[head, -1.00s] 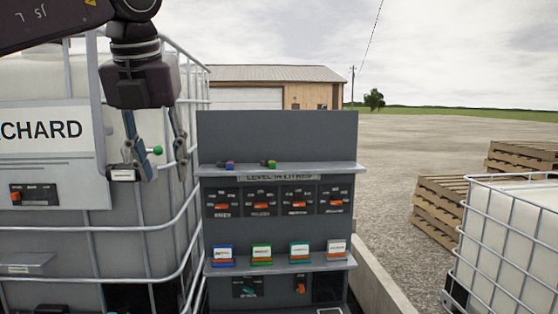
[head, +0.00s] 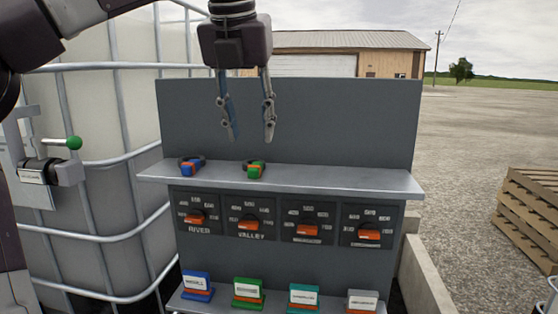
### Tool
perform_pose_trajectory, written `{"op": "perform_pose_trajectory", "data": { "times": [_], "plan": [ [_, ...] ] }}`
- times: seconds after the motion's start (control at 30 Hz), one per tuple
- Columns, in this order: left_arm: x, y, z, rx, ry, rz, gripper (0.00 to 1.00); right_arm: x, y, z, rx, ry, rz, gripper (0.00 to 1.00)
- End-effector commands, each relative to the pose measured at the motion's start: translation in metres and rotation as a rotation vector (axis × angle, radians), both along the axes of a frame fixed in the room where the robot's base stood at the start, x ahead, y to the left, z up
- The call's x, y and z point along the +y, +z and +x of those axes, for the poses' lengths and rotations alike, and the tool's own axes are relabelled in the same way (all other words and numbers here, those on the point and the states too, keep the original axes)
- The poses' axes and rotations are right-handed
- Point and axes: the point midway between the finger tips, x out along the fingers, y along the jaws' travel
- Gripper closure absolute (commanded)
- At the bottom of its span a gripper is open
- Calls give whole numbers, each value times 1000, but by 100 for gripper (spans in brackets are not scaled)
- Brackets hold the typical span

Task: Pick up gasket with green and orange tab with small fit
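A gasket with a green and orange tab (head: 255,169) lies on the upper shelf of the grey panel. A second gasket, with a blue and orange tab (head: 191,166), lies on the same shelf to its left. My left gripper (head: 250,138) is open and empty, pointing down above the shelf. Its fingertips are apart and a little above the green-tabbed gasket, not touching it. The size of either gasket's fit cannot be read. My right gripper is not in view.
The upper shelf (head: 340,182) is bare to the right. Below are several orange-handled dials (head: 307,230) and a row of coloured tags (head: 248,290). A caged tote (head: 100,190) with a green-knobbed valve (head: 73,143) stands at the left. Pallets (head: 530,215) stand at the right.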

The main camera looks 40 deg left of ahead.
Motion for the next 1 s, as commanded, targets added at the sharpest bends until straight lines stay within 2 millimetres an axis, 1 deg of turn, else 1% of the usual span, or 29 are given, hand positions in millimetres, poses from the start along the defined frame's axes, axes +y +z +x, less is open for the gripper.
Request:
{"op": "perform_pose_trajectory", "data": {
  "times": [0.03, 0.1, 0.27, 0.47, 0.6, 0.7, 0.8, 1.0],
  "plan": [
    [1, -2, 1, 2, 0, -1, 64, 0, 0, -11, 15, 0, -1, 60],
    [2, -8, 2, 4, 0, -2, 64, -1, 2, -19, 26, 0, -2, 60],
    [4, -24, 8, 4, -1, -2, 64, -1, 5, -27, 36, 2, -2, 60],
    [5, -40, 12, 4, -3, -2, 64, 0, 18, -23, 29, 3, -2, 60],
    [7, -58, 17, 6, -2, -2, 64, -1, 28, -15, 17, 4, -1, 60],
    [9, -68, 21, 3, -2, -2, 64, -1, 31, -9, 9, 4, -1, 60],
    [9, -73, 22, 1, 0, -2, 64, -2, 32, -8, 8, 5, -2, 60],
    [10, -74, 22, 0, 0, -1, 64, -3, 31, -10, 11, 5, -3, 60]
  ]
}}
